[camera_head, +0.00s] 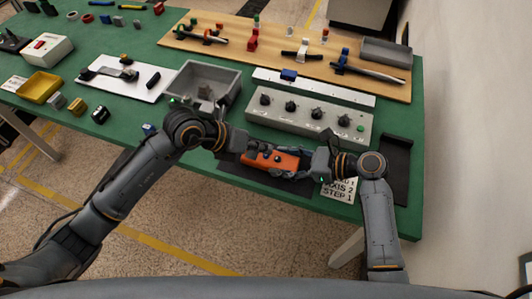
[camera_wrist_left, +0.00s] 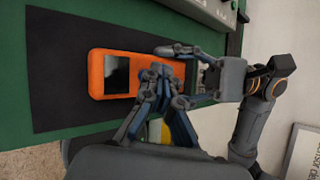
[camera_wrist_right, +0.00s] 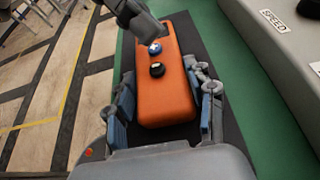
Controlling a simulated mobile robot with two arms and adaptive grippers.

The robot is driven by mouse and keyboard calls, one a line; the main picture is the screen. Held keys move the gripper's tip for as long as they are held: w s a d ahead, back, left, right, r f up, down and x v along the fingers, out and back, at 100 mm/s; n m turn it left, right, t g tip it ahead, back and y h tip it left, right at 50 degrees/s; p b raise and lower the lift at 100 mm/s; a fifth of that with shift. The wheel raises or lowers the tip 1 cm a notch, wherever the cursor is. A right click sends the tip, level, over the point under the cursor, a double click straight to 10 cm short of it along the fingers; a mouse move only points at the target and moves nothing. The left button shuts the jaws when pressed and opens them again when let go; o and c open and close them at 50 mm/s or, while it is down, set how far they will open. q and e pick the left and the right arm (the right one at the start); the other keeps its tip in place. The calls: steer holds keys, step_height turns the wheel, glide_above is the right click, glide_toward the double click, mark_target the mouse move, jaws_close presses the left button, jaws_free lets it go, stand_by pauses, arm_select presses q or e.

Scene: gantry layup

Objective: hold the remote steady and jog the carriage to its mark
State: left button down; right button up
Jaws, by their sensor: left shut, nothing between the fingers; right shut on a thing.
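The orange remote (camera_head: 270,159) lies over the dark mat (camera_head: 240,178) at the table's front edge. Its dark screen shows in the left wrist view (camera_wrist_left: 117,75); a blue and a black button show on it in the right wrist view (camera_wrist_right: 163,95). My right gripper (camera_head: 306,160) is shut on the remote's right end, one finger along each side. My left gripper (camera_head: 244,146) is shut and empty, just over the remote by the buttons; contact cannot be told. A blue block (camera_head: 288,75), perhaps the carriage, sits on a white strip (camera_head: 330,92); its mark is too small to make out.
A grey control box (camera_head: 310,116) with several knobs stands behind the remote. A card (camera_head: 340,190) reading "AXIS 2 STEP 1" lies at right. A grey bin (camera_head: 232,92) is behind my left arm. A wooden board (camera_head: 270,52) with fixtures lies at the back.

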mark_target(263, 157)
arm_select(q)
steer(key=shift+r, duration=0.3)
steer(key=shift+r, duration=2.45)
stand_by(1.7)
step_height(263, 157, up, 4)
steer(key=shift+f, duration=0.1)
steer(key=shift+f, duration=0.15)
steer(key=shift+f, duration=4.3)
steer(key=shift+f, duration=0.1)
steer(key=shift+f, duration=0.3)
